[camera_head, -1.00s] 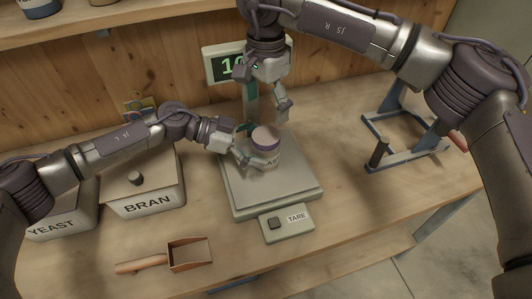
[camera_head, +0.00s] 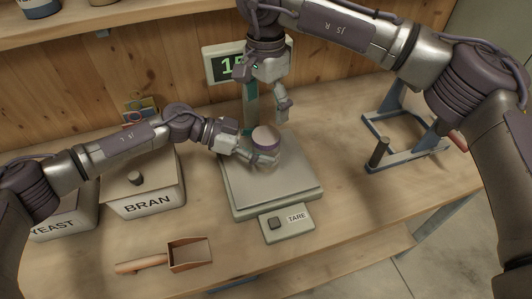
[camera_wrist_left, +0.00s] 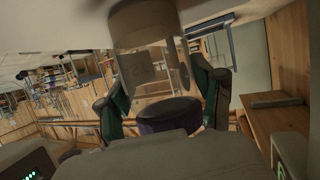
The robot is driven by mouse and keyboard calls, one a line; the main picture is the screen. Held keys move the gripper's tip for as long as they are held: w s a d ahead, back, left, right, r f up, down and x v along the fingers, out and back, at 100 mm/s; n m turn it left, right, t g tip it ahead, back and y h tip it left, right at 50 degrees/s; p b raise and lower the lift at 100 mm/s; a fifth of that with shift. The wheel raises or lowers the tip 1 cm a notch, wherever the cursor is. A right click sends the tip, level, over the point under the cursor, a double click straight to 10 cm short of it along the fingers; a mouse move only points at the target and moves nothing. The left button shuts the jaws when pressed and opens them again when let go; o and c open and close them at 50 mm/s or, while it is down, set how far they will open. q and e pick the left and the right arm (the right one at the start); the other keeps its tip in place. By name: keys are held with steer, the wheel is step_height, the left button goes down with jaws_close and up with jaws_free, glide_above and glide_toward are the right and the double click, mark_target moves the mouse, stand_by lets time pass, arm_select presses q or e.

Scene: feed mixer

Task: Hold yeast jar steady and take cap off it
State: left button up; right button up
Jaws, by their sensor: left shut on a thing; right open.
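The yeast jar (camera_head: 265,152) is a small jar with a pale, purple-banded cap (camera_head: 265,135); it is at the scale's plate. My left gripper (camera_head: 259,157) is shut on the jar from the left, its fingers low on the body and hiding the label. I cannot tell whether the base touches the plate. The left wrist view shows the clear jar body (camera_wrist_left: 150,65) close up, beyond the green-lined fingers (camera_wrist_left: 165,95). My right gripper (camera_head: 273,101) points down, open and empty, just above and behind the cap.
The scale (camera_head: 285,195) has a lit display (camera_head: 222,65) behind and a tare button in front. A bran bin (camera_head: 150,195), a yeast bin (camera_head: 65,222) and a scoop (camera_head: 185,255) are at left. A blue-grey stand (camera_head: 405,150) is at right.

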mark_target(266, 135)
arm_select(q)
jaws_close()
arm_select(e)
steer(key=m, duration=0.5)
steer(key=shift+m, duration=0.4)
steer(key=m, duration=2.9)
steer(key=shift+m, duration=0.4)
steer(key=m, duration=0.4)
steer(key=shift+f+m, duration=0.1)
steer(key=shift+m, duration=0.2)
steer(key=shift+f, duration=0.25)
step_height(266, 135, down, 7)
steer(key=shift+f, duration=0.15)
